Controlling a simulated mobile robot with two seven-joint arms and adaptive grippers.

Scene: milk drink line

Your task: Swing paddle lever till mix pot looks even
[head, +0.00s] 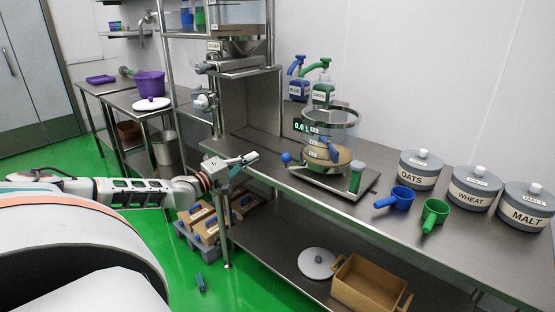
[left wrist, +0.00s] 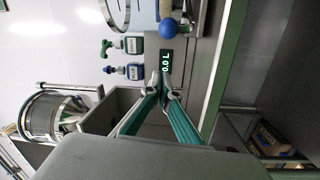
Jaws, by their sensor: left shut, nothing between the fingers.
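The mix pot (head: 333,128) is a clear, marked vessel with tan contents low inside, standing on a steel base plate on the bench. Whether the contents are even is too small to tell. A blue ball knob (head: 286,158) sits at the pot's left side, and a green upright handle (head: 356,176) at its front right. I cannot tell which is the paddle lever. My left gripper (head: 252,157) is shut and empty, left of the blue knob and apart from it. In the left wrist view, the blue knob (left wrist: 169,28) is beyond the shut fingertips (left wrist: 166,88). My right gripper is out of view.
A display reading 0.0 L (left wrist: 166,63) and blue and green pump bottles (head: 322,92) stand behind the pot. Blue (head: 402,197) and green (head: 434,214) scoops and lidded OATS (head: 418,174), WHEAT and MALT tins stand right. A steel post frame rises behind my left gripper.

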